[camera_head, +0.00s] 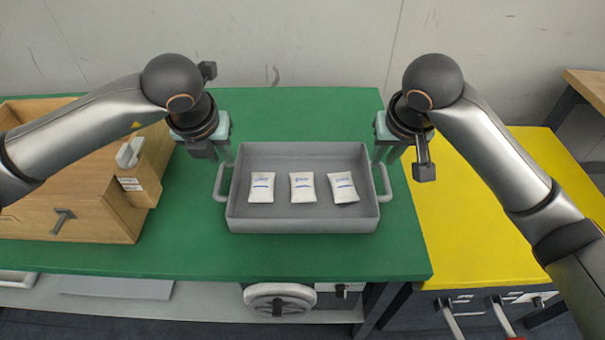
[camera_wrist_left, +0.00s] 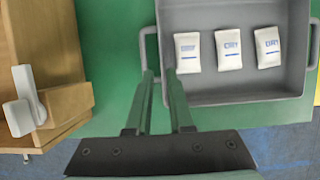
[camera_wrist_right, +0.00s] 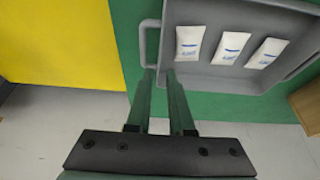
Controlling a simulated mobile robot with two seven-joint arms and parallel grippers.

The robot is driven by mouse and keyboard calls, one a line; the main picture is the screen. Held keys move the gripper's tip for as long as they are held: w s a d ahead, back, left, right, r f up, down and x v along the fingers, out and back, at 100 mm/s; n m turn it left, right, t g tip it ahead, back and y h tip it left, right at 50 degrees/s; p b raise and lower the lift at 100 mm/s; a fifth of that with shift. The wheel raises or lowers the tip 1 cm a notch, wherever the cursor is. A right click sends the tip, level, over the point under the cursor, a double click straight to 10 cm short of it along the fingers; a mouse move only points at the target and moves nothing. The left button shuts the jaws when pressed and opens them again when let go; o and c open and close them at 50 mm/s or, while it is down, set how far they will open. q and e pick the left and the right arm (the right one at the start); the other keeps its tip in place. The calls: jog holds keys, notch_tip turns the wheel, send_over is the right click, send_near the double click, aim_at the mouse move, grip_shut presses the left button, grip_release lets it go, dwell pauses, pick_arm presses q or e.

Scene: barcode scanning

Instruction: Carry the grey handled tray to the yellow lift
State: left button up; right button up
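The grey handled tray (camera_head: 300,225) sits on the green table top with three white packets (camera_head: 303,186) lying in a row inside it. It also shows in the left wrist view (camera_wrist_left: 245,99) and the right wrist view (camera_wrist_right: 205,80). My left gripper (camera_head: 222,158) points down at the tray's left handle (camera_head: 220,183), its fingers apart. My right gripper (camera_head: 384,157) points down at the right handle (camera_head: 384,183), also with fingers apart. Whether the fingers straddle the handles or hover above them is unclear. The yellow lift (camera_head: 465,225) stands right of the table.
A wooden box (camera_head: 70,215) with a white scanner-like device (camera_head: 130,153) takes up the table's left side. The green table (camera_head: 300,258) is clear in front of and behind the tray. The lift's yellow top looks empty. A wooden table (camera_head: 590,85) stands at the far right.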

aim_at(234, 178)
pick_arm(q)
jog(key=shift+s, duration=0.25)
pick_arm(e)
jog(key=shift+s+r, duration=0.1)
jog(key=shift+s, duration=0.1)
